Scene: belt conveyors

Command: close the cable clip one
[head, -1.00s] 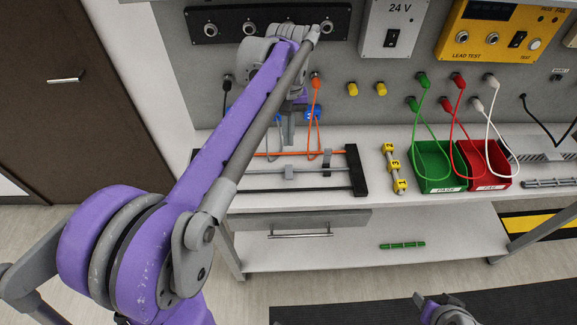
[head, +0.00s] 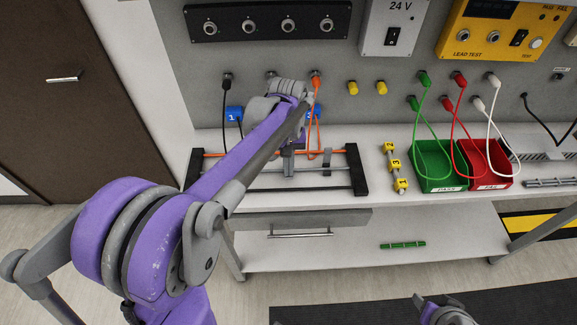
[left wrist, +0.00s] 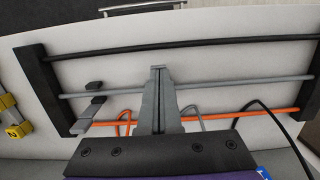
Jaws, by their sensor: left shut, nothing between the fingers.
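My left gripper (head: 288,168) points down over the black-ended cable frame (head: 355,170) on the bench. In the left wrist view its fingers (left wrist: 158,72) are shut with nothing between them, tips at the middle grey rod (left wrist: 225,84). A small grey clip, seen earlier at this spot on the rod, is now hidden by the gripper; I cannot tell whether they touch. Another grey clip (head: 327,162) stands on the frame to the right, and shows at the left in the wrist view (left wrist: 92,104). An orange cable (head: 316,135) runs down to the frame.
Blue tags marked 1 (head: 234,113) and 2 (head: 313,112) hang on the cables. A yellow numbered piece (head: 395,166), a green bin (head: 432,185) and a red bin (head: 488,182) stand to the right. Part of my right arm shows at bottom right.

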